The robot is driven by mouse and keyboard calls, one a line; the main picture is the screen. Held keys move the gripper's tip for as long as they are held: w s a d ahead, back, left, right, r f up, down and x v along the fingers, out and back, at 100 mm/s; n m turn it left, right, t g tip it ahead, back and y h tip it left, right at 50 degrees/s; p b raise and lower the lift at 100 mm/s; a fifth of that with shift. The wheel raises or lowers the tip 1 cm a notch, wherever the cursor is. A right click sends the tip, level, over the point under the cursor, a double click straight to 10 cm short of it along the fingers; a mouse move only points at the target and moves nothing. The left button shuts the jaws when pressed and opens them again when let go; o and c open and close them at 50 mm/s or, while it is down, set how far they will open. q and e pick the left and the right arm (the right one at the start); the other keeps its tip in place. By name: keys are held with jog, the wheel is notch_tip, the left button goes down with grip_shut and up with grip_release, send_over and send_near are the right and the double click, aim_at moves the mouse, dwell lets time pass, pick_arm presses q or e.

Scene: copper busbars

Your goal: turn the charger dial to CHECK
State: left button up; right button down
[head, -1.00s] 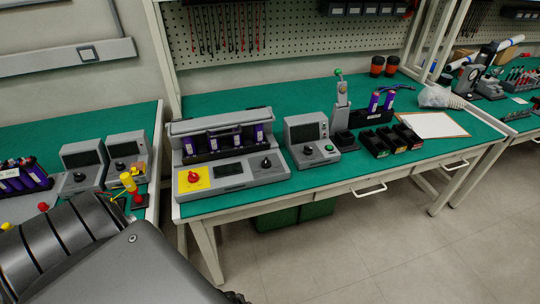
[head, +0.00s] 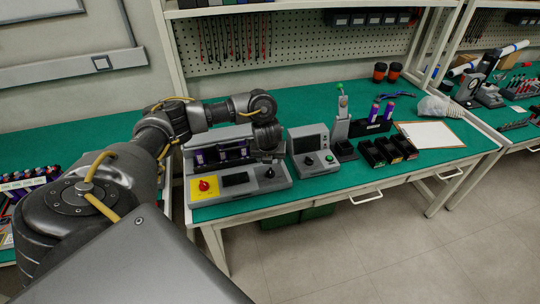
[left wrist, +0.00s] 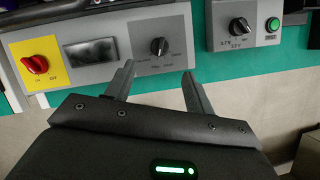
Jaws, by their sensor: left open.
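The charger (head: 239,185) is a grey unit on the green bench with purple cells in its rear bay. Its black dial (head: 269,173) sits at the right of the front panel, and it also shows in the left wrist view (left wrist: 159,46) with small labels around it that I cannot read. A red knob on a yellow plate (left wrist: 36,64) and a dark display (left wrist: 90,53) are left of the dial. My left gripper (left wrist: 157,75) is open and empty, its fingertips just short of the dial, with the dial between them in the picture. My right gripper is not in view.
A second grey device (head: 312,150) with a screen, knob and green button stands right of the charger, close by. Black bins (head: 388,150), a cell holder and a clipboard (head: 431,134) are further right. The bench's front edge is bare.

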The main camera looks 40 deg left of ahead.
pick_arm(q)
jog(key=b, duration=0.4)
send_over(270, 170)
jog(key=s+d, duration=0.2)
jog(key=f, duration=0.6)
jog(key=shift+a, duration=0.2)
jog(key=x, duration=0.3)
jog(key=shift+w+f, duration=0.1)
jog(key=shift+f, duration=0.05)
jog(key=shift+w+a+f, duration=0.2)
jog(key=shift+w+f, duration=0.05)
jog(key=shift+f, duration=0.3)
jog(key=shift+c, duration=0.4)
